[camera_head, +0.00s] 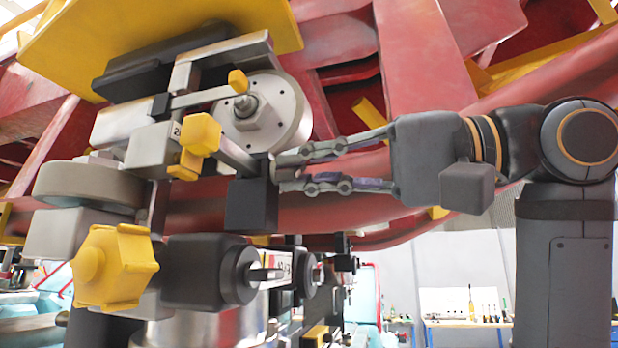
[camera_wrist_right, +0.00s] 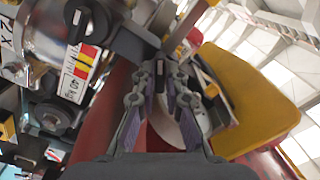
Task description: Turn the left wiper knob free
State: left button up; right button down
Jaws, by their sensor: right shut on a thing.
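A large yellow lobed knob (camera_head: 115,268) faces me at the lower left of the head view. A smaller yellow knob-like piece (camera_head: 200,135) sits on a short bar (camera_head: 238,157), and another small yellow piece (camera_head: 238,80) tips a lever above. I cannot tell which of these is the left wiper knob. My right gripper (camera_head: 284,172) reaches in from the right, its fingers closed at the bar's near end beside a black block (camera_head: 252,203). In the wrist view my right gripper (camera_wrist_right: 167,66) is shut at this spot; the gripped part is mostly hidden. My left gripper is not in view.
A round metal disc (camera_head: 285,112) stands just above the fingers. Red beams (camera_head: 415,65) and a yellow panel (camera_head: 60,45) hang over the mechanism. A black cylinder (camera_head: 205,270) lies below. A workbench (camera_head: 465,323) stands far behind, with open room before it.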

jog(key=n+b, duration=0.1)
jog(key=n, duration=0.4)
jog(key=shift+f+n, duration=0.15)
jog(key=shift+n, duration=0.15)
jog(key=n, duration=0.5)
jog(key=shift+n+b, duration=0.3)
jog(key=shift+n, duration=0.1)
jog(key=c, duration=1.4)
grip_release()
jog(key=v, duration=1.2)
